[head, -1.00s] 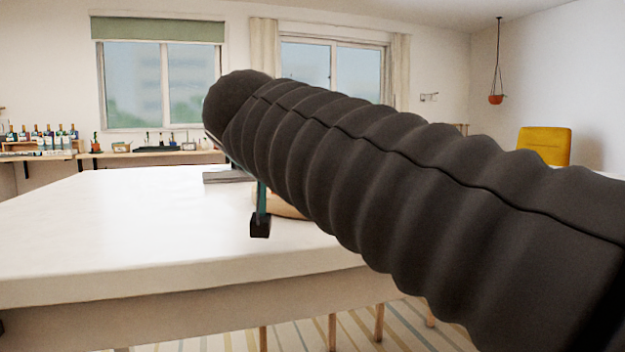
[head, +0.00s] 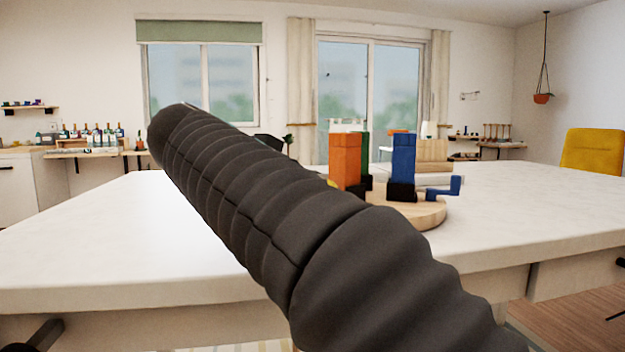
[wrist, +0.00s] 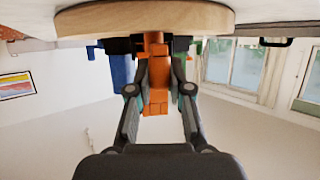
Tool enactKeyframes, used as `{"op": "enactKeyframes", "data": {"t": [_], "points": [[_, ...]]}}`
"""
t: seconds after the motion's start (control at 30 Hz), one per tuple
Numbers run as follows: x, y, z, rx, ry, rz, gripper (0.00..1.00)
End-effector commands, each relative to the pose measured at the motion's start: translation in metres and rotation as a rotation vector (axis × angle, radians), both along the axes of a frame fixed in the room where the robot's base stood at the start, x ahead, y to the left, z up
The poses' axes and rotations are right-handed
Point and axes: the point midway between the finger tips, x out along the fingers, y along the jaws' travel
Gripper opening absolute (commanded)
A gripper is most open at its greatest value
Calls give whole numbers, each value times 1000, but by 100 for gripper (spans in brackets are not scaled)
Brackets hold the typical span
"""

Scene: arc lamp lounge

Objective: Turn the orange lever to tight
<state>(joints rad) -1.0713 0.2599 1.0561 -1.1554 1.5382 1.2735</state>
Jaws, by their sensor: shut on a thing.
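The orange lever (head: 345,155) stands upright on a round wooden board (head: 432,214) on the white table, with a blue piece (head: 403,158) to its right and a green piece (head: 365,158) behind it. In the wrist view, which looks upside down, the orange lever (wrist: 156,98) is between the two fingers of my gripper (wrist: 159,72), and they are shut on it. The board (wrist: 100,20) is at the top there. My gripper is hidden behind my dark arm in the head view. No tight mark is readable.
The white table (head: 90,235) is clear on the left. A small blue handle (head: 442,189) sticks out to the right of the blue piece. A yellow chair (head: 594,152) stands at the right, and bottles (head: 95,133) stand on a far shelf.

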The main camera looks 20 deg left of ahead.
Motion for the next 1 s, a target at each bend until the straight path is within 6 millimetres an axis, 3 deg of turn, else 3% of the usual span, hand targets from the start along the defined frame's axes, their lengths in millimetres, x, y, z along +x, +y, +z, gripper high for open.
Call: {"op": "enactKeyframes", "data": {"t": [0.4, 0.43, 0.47, 0.8, 1.0], "points": [[1, 1, -2, -1, 2, -7, 0], [1, 1, -2, -1, 2, -7, 24], [1, 1, -2, -2, 3, -6, 31], [-1, 1, 0, 0, 1, -5, 31], [-19, 9, 8, 1, 0, -3, 31]]}}
